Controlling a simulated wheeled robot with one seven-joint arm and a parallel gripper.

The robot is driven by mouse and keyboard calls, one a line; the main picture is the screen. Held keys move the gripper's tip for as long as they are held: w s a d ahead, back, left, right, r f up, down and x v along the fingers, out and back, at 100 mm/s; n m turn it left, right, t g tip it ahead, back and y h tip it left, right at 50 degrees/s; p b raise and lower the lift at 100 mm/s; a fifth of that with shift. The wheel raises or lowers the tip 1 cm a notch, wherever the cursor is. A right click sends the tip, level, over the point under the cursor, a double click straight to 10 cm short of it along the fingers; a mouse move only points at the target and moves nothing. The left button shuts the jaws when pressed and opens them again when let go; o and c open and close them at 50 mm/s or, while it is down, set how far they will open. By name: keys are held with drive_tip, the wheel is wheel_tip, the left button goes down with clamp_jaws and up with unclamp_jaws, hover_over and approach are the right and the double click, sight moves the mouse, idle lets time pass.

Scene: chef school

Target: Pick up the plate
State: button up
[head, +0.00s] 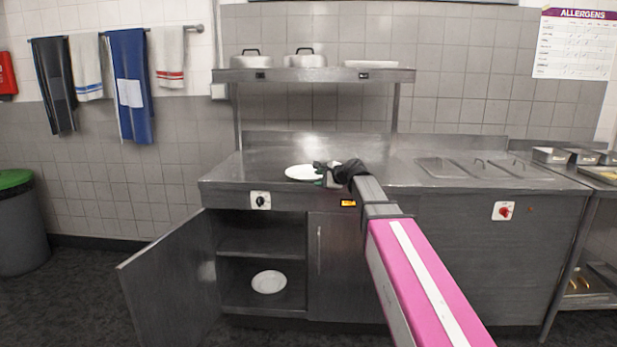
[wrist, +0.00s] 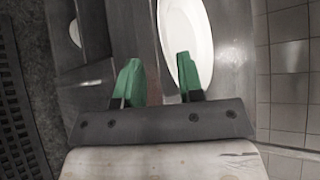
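A white plate (head: 303,172) lies on the steel counter near its front edge. It also shows in the wrist view (wrist: 190,28) at the top centre. My gripper (head: 322,178) is at the plate's right side in the head view. In the wrist view its two green fingers (wrist: 160,80) are apart, with nothing shut between them. The right finger overlaps the plate there, and the plate's near-left rim lies between the fingers in the picture. I cannot tell whether they touch it. A second white plate (head: 269,282) lies on the lower shelf of the open cabinet.
The cabinet door (head: 170,280) stands open at the left, below the counter (head: 255,165). An overhead shelf (head: 315,75) holds two lidded pots and a flat white dish. Sunken wells (head: 480,168) lie to the right. A green-lidded bin (head: 18,220) stands far left.

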sight(302, 180)
drive_tip(key=x, duration=0.5)
drive_tip(key=shift+a+r, duration=0.1)
drive_tip(key=shift+r, duration=0.2)
clamp_jaws()
drive_tip(key=shift+r, duration=0.1)
